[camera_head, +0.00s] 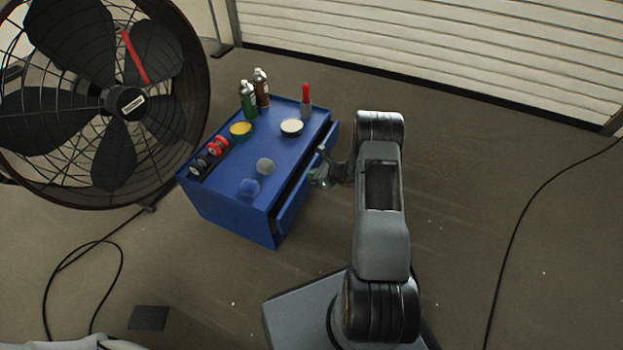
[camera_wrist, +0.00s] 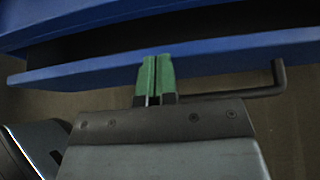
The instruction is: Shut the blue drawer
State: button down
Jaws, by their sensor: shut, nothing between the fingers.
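The blue drawer (camera_head: 290,211) is partly open on the right side of the blue cabinet (camera_head: 229,207), with a dark gap behind its front. In the wrist view its front panel (camera_wrist: 90,72) crosses the picture, with the dark opening above it. A dark bar handle (camera_wrist: 279,76) sticks out from the panel at the right. My gripper (camera_head: 319,179) is beside the drawer front, on its outer side. In the wrist view my green fingertips (camera_wrist: 156,62) are together and empty, overlapping the panel's edge. I cannot tell whether they touch it.
A large fan (camera_head: 128,102) stands at the left. Floor right of my arm is mostly clear, with a cable (camera_head: 517,225).

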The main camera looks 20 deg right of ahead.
dwell(0.3)
jog(key=s+d+f+p+v, duration=0.1)
jog(key=f+p+v, duration=0.15)
jog(key=v, duration=1.05)
jog(key=p, duration=0.5)
send_near(299, 190)
jog(key=b+x, duration=0.2)
jog(key=x, duration=0.1)
jog(key=f+b+x, duration=0.1)
jog(key=x, duration=0.1)
jog(key=shift+s+f+b, duration=0.1)
jog(key=shift+f+b, duration=0.05)
jog(key=shift+b, duration=0.2)
jog(key=shift+w+a, duration=0.65)
jog(key=shift+w, duration=0.1)
jog(key=shift+b, duration=0.3)
